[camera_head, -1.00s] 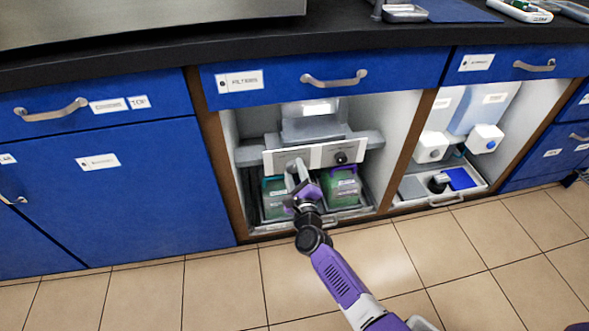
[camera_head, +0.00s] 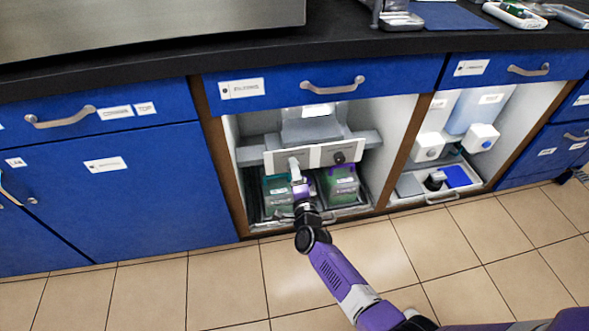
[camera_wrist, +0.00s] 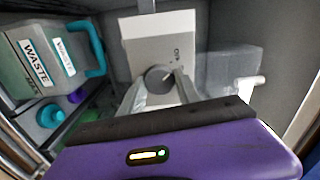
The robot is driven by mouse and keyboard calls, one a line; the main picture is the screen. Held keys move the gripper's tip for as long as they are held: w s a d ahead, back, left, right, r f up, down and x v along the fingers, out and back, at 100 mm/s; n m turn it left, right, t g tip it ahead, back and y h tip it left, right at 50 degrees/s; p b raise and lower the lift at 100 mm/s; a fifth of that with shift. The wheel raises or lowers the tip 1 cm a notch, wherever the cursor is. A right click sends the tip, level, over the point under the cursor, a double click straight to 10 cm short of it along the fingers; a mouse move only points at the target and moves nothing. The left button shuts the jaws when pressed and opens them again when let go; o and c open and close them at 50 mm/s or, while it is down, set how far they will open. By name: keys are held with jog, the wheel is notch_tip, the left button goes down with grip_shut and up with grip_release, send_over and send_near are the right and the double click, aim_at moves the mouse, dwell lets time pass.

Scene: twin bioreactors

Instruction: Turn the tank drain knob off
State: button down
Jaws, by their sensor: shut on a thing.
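A white control panel (camera_head: 318,156) sits inside the open cabinet bay under the blue drawer. My gripper (camera_head: 295,166) reaches up to the left half of the panel and hides the knob there in the head view. In the wrist view, a round grey knob (camera_wrist: 159,77) with a pale pointer mark stands on the panel (camera_wrist: 150,47). My gripper's two fingers (camera_wrist: 160,88) are closed on either side of this knob. A second, black knob (camera_head: 339,157) on the right half of the panel is free.
Green-tinted containers (camera_head: 341,186) stand below the panel; one labelled WASTE (camera_wrist: 45,55) is close by in the wrist view. Brown side posts frame the bay. The tiled floor in front is clear.

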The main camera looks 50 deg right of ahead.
jog(key=shift+n, duration=0.6)
jog(key=c, duration=0.9)
grip_release()
jog(key=shift+o, duration=0.2)
jog(key=p+v, duration=0.3)
jog(key=v, duration=0.4)
jog(key=shift+s+a, duration=0.25)
jog(key=shift+s, duration=0.1)
